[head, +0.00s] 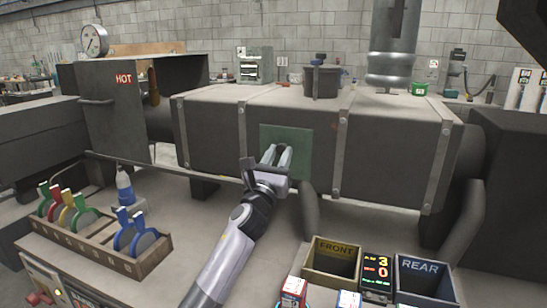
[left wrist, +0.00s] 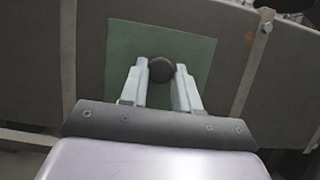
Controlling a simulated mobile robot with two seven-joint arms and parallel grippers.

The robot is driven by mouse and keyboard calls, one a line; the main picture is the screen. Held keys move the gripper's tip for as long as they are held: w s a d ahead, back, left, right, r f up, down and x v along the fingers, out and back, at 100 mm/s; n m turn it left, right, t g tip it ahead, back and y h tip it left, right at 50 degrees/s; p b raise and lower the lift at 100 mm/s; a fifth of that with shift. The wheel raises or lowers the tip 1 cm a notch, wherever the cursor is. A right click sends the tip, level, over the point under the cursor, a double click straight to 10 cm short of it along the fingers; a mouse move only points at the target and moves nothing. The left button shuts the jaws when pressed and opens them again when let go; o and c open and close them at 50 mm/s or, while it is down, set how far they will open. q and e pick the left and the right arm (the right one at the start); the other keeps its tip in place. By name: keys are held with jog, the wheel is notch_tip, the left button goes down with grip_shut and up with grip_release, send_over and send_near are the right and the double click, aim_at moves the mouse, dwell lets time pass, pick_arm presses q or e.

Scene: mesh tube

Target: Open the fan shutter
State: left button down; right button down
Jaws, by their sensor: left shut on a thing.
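The fan shutter looks to be the green square plate (head: 301,150) on the front face of the long dark grey duct. It also fills the middle of the left wrist view (left wrist: 198,52). A dark round knob (left wrist: 161,69) stands on the plate. My left gripper (head: 276,153) reaches up to the plate, its two pale fingers on either side of the knob and shut on it. In the left wrist view the fingertips (left wrist: 161,68) flank the knob. The plate covers whatever is behind it. My right gripper is not in view.
A wooden rack (head: 147,262) with coloured clamps stands at the left, by a blue-and-white bottle (head: 125,186). FRONT (head: 333,262) and REAR (head: 425,280) bins sit at the lower right beside a digital display (head: 377,268). A duct support stands just right of my gripper.

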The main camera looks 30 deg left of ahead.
aim_at(309, 162)
pick_arm(q)
jog(key=d, duration=0.2)
jog(key=w+d+b, duration=0.1)
jog(key=d, duration=0.4)
jog(key=shift+w+d+b, duration=0.2)
jog(key=shift+w+b, duration=0.15)
jog(key=shift+w, duration=0.05)
jog(key=c, duration=0.8)
grip_release()
jog(key=shift+s, duration=0.1)
jog(key=shift+s+f, duration=0.1)
jog(key=shift+f, duration=0.05)
jog(key=s+d+p, duration=0.1)
jog(key=s+d, duration=0.2)
jog(key=s, duration=0.9)
jog(key=shift+s+p, duration=0.25)
jog(key=shift+p, duration=0.05)
jog(key=shift+f, duration=0.15)
